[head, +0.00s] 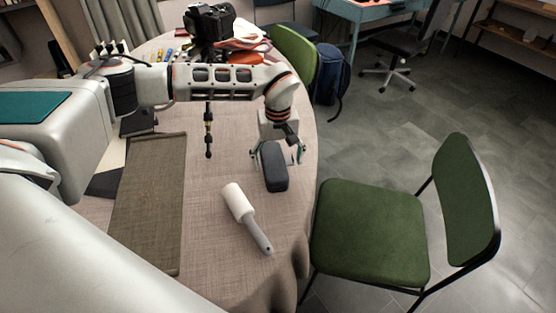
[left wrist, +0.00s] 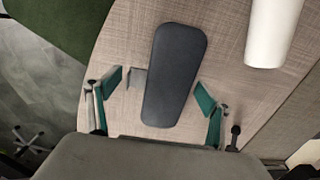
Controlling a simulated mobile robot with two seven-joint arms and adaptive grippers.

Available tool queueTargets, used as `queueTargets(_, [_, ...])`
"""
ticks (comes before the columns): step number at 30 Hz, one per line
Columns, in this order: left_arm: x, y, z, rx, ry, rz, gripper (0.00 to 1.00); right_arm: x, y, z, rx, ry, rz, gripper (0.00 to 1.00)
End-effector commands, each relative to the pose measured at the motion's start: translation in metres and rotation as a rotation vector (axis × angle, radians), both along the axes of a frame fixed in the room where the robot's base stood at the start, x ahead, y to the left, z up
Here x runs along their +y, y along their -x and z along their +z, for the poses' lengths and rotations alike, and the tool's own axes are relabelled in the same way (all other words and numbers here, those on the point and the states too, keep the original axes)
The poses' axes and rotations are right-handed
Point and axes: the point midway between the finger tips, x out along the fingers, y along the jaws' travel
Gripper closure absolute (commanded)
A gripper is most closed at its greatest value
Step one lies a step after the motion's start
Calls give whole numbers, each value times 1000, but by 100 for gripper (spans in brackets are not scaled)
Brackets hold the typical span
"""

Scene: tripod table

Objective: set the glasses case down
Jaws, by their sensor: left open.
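The glasses case (head: 273,167) is a dark grey rounded box. It rests on the tablecloth near the right edge of the round table (head: 215,175). My left gripper (head: 278,155) is open above the case, one finger on each side. In the left wrist view the case (left wrist: 174,75) lies between the spread green-padded fingers of the left gripper (left wrist: 158,92), with gaps visible on both sides. My right gripper is not in view.
A white lint roller (head: 247,217) lies in front of the case. A brown mat (head: 150,200) lies to the left. A black camera (head: 209,22) and cloths (head: 245,38) are at the back. A green chair (head: 372,230) stands right of the table.

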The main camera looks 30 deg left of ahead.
Motion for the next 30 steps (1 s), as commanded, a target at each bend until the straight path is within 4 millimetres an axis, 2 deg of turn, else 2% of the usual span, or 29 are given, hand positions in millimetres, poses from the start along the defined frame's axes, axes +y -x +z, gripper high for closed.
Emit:
queueTargets(5, [0,-2,21,-4,1,0,20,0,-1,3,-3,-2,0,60])
queueTargets(12, [0,-2,71,-7,0,-1,20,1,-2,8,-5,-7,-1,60])
queueTargets(18, [1,-1,105,-4,0,0,20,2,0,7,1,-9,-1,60])
queueTargets(24, [1,0,120,-1,0,1,20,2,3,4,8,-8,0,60])
queueTargets(30, [0,0,122,0,0,1,20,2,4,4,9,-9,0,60])
